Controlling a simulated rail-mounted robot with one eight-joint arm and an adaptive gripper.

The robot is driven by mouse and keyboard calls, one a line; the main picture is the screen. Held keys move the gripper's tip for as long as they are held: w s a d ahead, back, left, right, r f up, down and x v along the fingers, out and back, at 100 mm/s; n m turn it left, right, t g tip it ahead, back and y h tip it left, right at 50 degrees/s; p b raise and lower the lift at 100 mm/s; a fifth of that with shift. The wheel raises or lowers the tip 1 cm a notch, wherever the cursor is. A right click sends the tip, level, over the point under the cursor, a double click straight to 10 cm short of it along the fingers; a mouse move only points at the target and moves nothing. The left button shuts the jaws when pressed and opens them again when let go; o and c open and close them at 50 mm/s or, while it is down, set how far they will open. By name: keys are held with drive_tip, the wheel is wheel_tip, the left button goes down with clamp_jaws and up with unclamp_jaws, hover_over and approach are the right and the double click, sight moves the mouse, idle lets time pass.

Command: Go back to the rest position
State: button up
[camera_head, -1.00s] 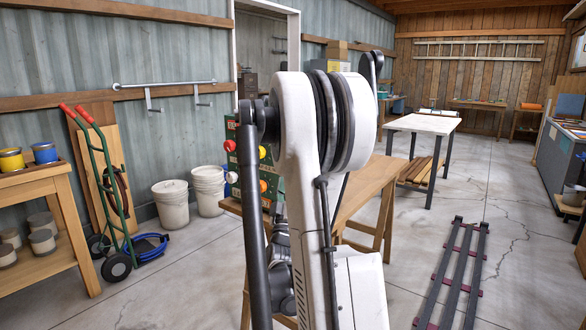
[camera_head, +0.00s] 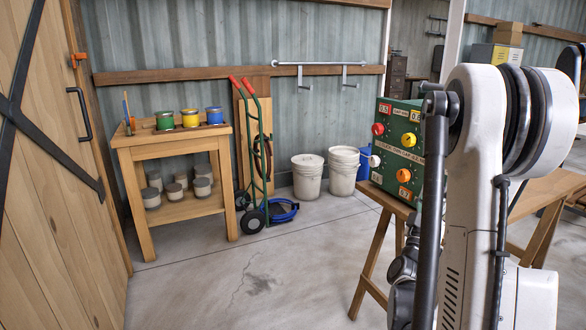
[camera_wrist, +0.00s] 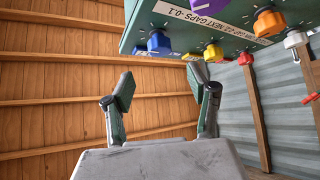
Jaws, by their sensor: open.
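My gripper (camera_wrist: 161,105) shows in the wrist view with its two fingers spread apart and nothing between them. It is below and a little left of a green panel box (camera_wrist: 213,22) with coloured knobs, apart from it. In the head view the green panel box (camera_head: 402,140) stands on a wooden workbench (camera_head: 383,200), with red, yellow and orange knobs showing. My arm hides the box's right part and much of the bench. My gripper is hidden in the head view.
A wooden stand (camera_head: 180,150) with paint cans is at the left, beside a green hand truck (camera_head: 256,150). Two white buckets (camera_head: 308,176) stand by the metal wall. A wooden door (camera_head: 50,150) is at far left. The concrete floor (camera_head: 240,275) in front is clear.

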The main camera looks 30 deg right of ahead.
drive_tip(key=w+a+r+n+t+y, duration=0.2)
drive_tip(key=w+a+n+t+y, duration=0.3)
drive_tip(key=w+a+y, duration=0.6)
drive_tip(key=w+a+f+y, duration=0.1)
drive_tip(key=a+y, duration=0.2)
drive_tip(key=a, duration=0.5)
drive_tip(key=w+a+f+y, duration=0.1)
drive_tip(key=w+a+y, duration=0.15)
drive_tip(key=a, duration=0.55)
drive_tip(key=s+a+f+g+y, duration=0.3)
drive_tip(key=s+a+f+g, duration=0.15)
drive_tip(key=s+a, duration=0.6)
drive_tip(key=s+a+f+g+y, duration=0.3)
drive_tip(key=s+a+f+g, duration=0.15)
drive_tip(key=s+a, duration=0.55)
wheel_tip(320, 180, up, 12)
drive_tip(key=s+d+m+p, duration=0.1)
drive_tip(key=p, duration=1.2)
drive_tip(key=shift+r, duration=0.25)
drive_tip(key=shift+d, duration=0.1)
